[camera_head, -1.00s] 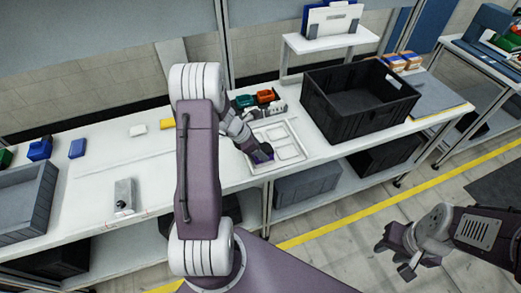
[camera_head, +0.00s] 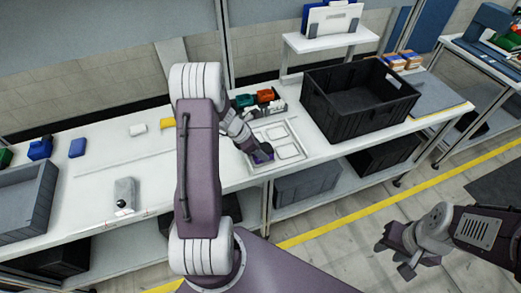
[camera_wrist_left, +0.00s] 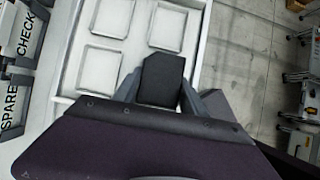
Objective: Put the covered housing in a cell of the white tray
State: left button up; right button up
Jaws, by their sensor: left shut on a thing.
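The white tray (camera_head: 287,165) lies on the bench, and its raised cell frames also show in the wrist view (camera_wrist_left: 131,53). My left gripper (camera_head: 262,156) is over the near-left part of the tray. In the wrist view, its fingers (camera_wrist_left: 161,100) are shut on a dark block, which I take for the covered housing (camera_wrist_left: 161,78). The housing's far end lies over the tray's lower right cell area. I cannot tell whether it touches the tray floor. My right gripper (camera_head: 392,262) is open and empty, out over the floor.
A rack with teal and orange parts (camera_head: 257,100) stands behind the tray. A large black crate (camera_head: 345,122) is to its right. A grey rounded object (camera_head: 124,190) and a grey bin (camera_head: 22,210) are on the left. Several other cells look empty.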

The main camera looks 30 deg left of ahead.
pick_arm(q)
jog(key=shift+f+b, duration=0.65)
jog(key=shift+f, duration=0.1)
dwell(0.6)
jog(key=o, duration=1.5)
jog(key=p+v, duration=0.1)
jog(key=v, duration=0.8)
